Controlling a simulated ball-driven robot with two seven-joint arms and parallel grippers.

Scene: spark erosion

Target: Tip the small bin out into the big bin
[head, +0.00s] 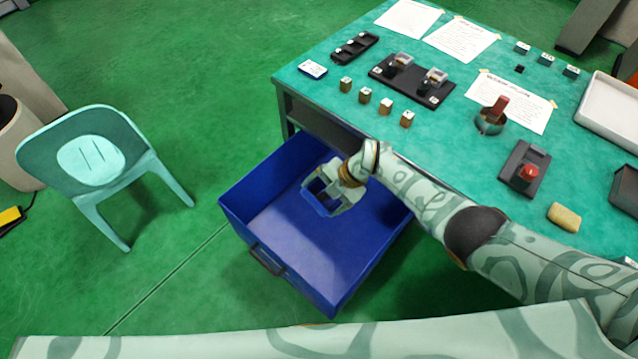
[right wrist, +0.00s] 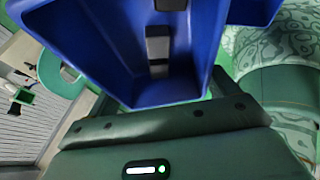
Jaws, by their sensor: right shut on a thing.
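The big blue bin (head: 265,215) stands open on the green floor beside the table, with a dark handle on its near side. My right gripper (head: 338,187) is over the bin's opening, at the end of the arm reaching in from the right. It is shut on the small blue bin (head: 319,204), which is hard to tell from the big bin's blue behind it. In the right wrist view the small bin (right wrist: 105,45) fills the upper middle, with a dark and grey finger-like part against its wall. I cannot make out any contents. My left gripper is out of view.
A pale green chair (head: 90,155) stands at left. The floor between chair and big bin is clear.

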